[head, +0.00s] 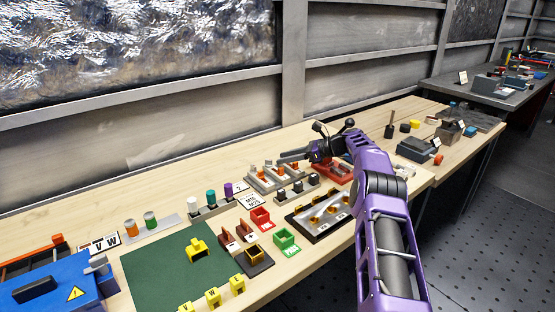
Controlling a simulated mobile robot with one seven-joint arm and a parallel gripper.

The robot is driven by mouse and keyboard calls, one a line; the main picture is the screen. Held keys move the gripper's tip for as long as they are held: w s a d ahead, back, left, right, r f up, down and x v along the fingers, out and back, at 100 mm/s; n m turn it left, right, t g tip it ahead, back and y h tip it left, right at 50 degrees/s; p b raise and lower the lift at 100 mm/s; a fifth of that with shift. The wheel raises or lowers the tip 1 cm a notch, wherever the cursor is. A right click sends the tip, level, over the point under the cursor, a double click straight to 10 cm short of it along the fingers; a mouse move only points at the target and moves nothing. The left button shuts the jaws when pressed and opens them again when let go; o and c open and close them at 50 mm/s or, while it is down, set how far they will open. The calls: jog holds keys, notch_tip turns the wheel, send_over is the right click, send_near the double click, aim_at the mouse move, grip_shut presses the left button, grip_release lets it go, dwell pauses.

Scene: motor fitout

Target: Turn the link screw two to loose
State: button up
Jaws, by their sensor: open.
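My gripper (288,156) is at the end of my purple arm, over the back middle of the wooden workbench. Its dark fingers point left, above or just behind a grey rack with orange-topped parts (266,176). The fingers look empty. A silver and black tray or terminal board (322,228) with several brass-coloured pieces lies at the front of the bench, to the left of my arm. The brass pieces may be links with screws; I cannot pick out link screw two or read its setting at this size. The gripper is apart from this board.
Red (261,219) and green (286,239) bins stand left of the board. A green mat (165,268) with yellow pieces and a blue case (55,290) lie further left. A red tray (333,174) sits below my wrist. Bare wood shows along the back edge.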

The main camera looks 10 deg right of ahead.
jog(key=p+v, duration=0.1)
jog(key=v, duration=1.2)
jog(key=shift+r, duration=0.2)
jog(key=shift+o, duration=0.2)
jog(key=shift+d, duration=0.1)
